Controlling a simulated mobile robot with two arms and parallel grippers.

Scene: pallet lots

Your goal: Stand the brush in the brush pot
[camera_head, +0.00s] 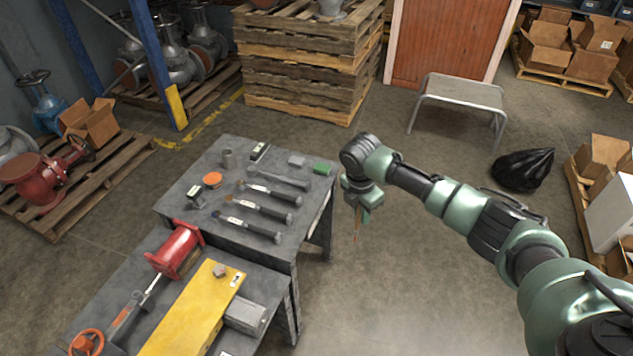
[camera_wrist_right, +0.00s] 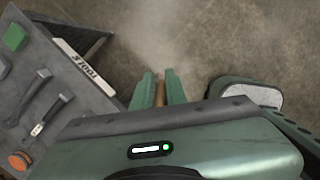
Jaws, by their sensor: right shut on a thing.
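My right gripper (camera_head: 364,206) hangs in the air to the right of the grey table. It is shut on a thin brown brush (camera_head: 357,231), which points down with a reddish lower end, above the floor. In the right wrist view the brown brush (camera_wrist_right: 160,92) shows between the two green fingers (camera_wrist_right: 160,88). My left gripper is not in view.
The grey table (camera_head: 210,225) holds several dark-handled tools (camera_head: 262,208), an orange disc (camera_head: 212,179), a green block (camera_head: 322,169) and small boxes. A lower bench in front carries a red part (camera_head: 177,250) and a yellow plate (camera_head: 195,310). Floor right of the table is clear.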

